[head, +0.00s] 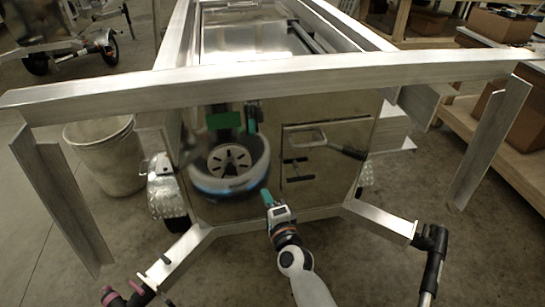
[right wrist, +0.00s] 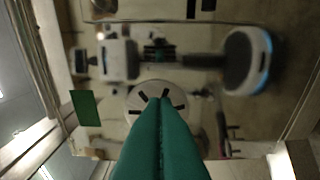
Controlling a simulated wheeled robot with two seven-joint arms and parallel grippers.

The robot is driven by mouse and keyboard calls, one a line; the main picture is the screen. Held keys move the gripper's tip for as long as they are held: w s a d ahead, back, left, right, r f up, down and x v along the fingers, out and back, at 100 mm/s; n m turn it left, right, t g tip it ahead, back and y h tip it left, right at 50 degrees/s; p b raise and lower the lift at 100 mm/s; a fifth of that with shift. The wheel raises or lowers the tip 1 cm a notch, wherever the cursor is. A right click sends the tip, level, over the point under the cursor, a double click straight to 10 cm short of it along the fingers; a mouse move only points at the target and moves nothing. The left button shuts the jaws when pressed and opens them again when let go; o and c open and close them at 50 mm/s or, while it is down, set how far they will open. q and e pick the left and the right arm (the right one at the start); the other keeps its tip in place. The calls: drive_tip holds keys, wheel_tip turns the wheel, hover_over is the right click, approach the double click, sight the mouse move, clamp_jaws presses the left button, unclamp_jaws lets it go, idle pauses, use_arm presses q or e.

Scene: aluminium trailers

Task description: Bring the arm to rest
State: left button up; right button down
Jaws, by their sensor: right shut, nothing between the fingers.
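My right gripper (head: 268,198) shows in the head view with its teal fingers pointing up and forward, just in front of the trailer's shiny front panel (head: 330,185). In the right wrist view my right gripper (right wrist: 160,100) has both green fingers pressed together, with nothing between them. My left gripper is in neither view. I cannot tell whether the right fingertips touch the panel.
An aluminium crossbar (head: 300,80) spans above my right arm, with uprights (head: 490,140) at both sides. The trailer's drawbar (head: 380,222) lies around the arm, with a black jack (head: 432,255) at right. A bin (head: 105,155) stands left. The panel mirrors the surroundings.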

drive_tip(key=s+d+f+n+g+h, duration=0.1)
drive_tip(key=s+d+f+n+g, duration=0.2)
drive_tip(key=s+f, duration=0.6)
drive_tip(key=s+d+f+n+g+h+p, duration=0.1)
drive_tip(key=s+d+f+n+g, duration=0.25)
drive_tip(key=f, duration=0.85)
drive_tip(key=s+d+f+n+g, duration=0.25)
drive_tip(key=s+f, duration=0.45)
drive_tip(key=f, duration=0.4)
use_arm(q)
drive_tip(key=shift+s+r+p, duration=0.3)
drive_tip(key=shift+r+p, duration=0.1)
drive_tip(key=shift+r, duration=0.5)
use_arm(e)
drive_tip(key=s+d+f+n+g+h, duration=0.1)
drive_tip(key=s+d+f, duration=0.3)
drive_tip(key=s, duration=0.6)
drive_tip(key=s+d+f+n+g+h, duration=0.1)
drive_tip(key=s+d+f+n+g, duration=0.2)
drive_tip(key=s, duration=0.7)
drive_tip(key=s+d+f+n+g+h, duration=0.1)
drive_tip(key=s+d+f+n+g, duration=0.2)
drive_tip(key=s+d, duration=0.4)
drive_tip(key=s+f+n, duration=0.1)
drive_tip(key=s+f, duration=0.1)
drive_tip(key=s, duration=0.1)
drive_tip(key=shift+s+d+f+h, duration=0.25)
drive_tip(key=shift+s+h, duration=0.05)
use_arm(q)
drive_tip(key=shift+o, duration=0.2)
